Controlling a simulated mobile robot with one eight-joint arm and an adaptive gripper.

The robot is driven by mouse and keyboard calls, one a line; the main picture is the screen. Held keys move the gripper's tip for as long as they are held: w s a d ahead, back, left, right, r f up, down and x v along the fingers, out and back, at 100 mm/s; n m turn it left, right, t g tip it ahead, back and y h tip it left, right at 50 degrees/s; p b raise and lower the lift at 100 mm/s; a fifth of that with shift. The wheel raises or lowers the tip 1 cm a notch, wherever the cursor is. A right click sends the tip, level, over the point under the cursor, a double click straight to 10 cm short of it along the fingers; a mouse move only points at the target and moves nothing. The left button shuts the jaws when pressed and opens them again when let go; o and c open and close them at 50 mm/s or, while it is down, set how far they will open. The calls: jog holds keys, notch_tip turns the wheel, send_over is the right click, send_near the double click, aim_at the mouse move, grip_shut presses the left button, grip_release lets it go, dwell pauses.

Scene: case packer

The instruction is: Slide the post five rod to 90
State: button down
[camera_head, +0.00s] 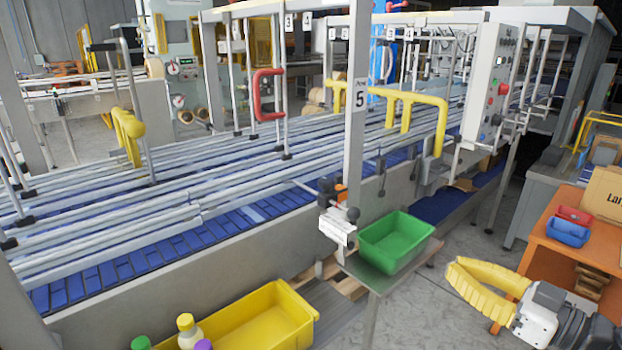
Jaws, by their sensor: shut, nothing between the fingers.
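Post five (356,140) is an upright grey post with a white label reading 5, at the near edge of the conveyor. At its foot are a clamp with black knobs (326,186), a small orange part (341,192) and a pale block (338,229). A thin metal rod (307,189) runs from the clamp up and left over the conveyor. Any scale marks are too small to read. My gripper (456,272), with yellow ribbed fingers, is shut and empty at the lower right, well apart from the post and rod.
A green bin (397,240) on a small stand is between my gripper and post five. A yellow bin (247,318) with bottles stands at the lower front. An orange bench (556,232) is at right. Grey floor (425,310) shows between the stand and gripper.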

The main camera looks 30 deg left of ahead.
jog(key=shift+v, duration=0.85)
dwell(0.4)
jog(key=c, duration=1.3)
grip_release()
jog(key=shift+o, duration=0.2)
jog(key=v, duration=0.7)
jog(key=shift+a, duration=0.1)
